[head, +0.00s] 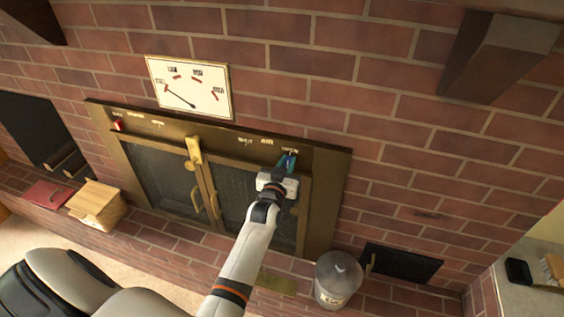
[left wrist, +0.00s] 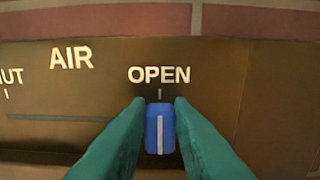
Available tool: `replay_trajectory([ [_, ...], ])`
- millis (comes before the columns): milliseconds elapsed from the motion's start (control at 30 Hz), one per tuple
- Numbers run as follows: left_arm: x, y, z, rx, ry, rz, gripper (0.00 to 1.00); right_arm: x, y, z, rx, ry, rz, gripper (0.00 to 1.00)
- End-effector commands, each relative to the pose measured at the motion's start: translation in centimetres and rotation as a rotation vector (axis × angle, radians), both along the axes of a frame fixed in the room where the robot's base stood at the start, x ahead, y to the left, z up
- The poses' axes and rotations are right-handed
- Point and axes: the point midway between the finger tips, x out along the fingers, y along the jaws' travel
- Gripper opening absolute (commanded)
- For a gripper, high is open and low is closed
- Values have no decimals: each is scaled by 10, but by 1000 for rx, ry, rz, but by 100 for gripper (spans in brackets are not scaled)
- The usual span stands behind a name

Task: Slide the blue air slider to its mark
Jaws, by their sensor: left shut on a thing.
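The blue air slider (left wrist: 160,130) shows in the left wrist view between the two green fingers of my left gripper (left wrist: 160,133). The fingers are shut on its sides. Its white line lies right below the tick under the word OPEN (left wrist: 159,75). A dark slot (left wrist: 60,118) runs left from it toward the SHUT label, which is cut off at the left edge. In the head view my left gripper (head: 284,168) is at the right end of the brass panel (head: 215,145), and it mostly hides the slider. My right gripper is not in view.
A red knob (head: 118,125) sits at the panel's left end. A dial (head: 190,87) hangs above. Brass door handles (head: 196,200) are left of my arm.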

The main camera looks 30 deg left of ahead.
Motion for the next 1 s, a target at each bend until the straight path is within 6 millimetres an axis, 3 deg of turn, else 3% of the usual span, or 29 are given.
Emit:
replay_trajectory([
  [133, 0, -3, -2, -7, 2, -4, 0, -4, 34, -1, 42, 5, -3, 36],
  [267, 0, -3, -2, -8, 2, -4, 0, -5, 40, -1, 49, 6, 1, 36],
  [300, 0, -4, -2, -8, 2, -5, 26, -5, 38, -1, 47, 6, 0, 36],
  [400, 0, -3, -2, -7, 2, -4, 42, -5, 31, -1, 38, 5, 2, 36],
  [767, -5, -2, -2, -5, 1, -1, 42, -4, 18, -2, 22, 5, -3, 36],
  [1000, -45, -13, -4, -5, 4, -2, 42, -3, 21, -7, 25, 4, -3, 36],
])
